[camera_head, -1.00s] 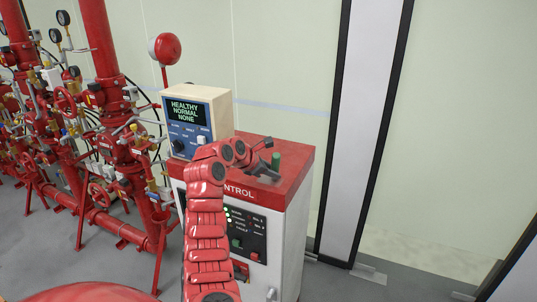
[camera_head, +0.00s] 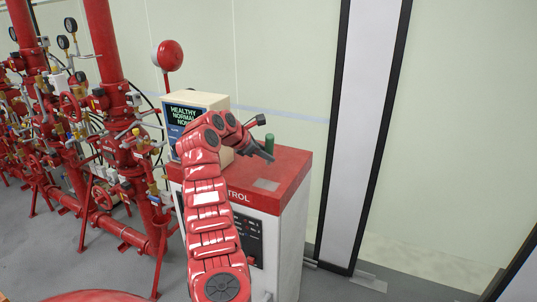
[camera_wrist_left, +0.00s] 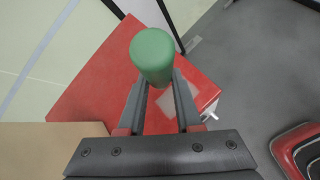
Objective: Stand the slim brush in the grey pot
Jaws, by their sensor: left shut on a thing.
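My left gripper (camera_head: 262,153) is above the red top of the control cabinet. It is shut on an upright green cylinder (camera_head: 269,143). In the left wrist view the green cylinder (camera_wrist_left: 153,56) stands at the tips of the two dark fingers (camera_wrist_left: 158,84), its round end towards the camera. Its lower part is hidden, so I cannot tell whether it is a brush handle. No grey pot and no bristles can be made out. My right gripper is not in view.
The cabinet's red top (camera_head: 290,164) bears a flat grey square (camera_head: 266,184). A beige box with a lit display (camera_head: 185,115) stands at the top's back left, close to my arm. Red pipes with valves (camera_head: 105,130) fill the left. Grey floor is clear at the right.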

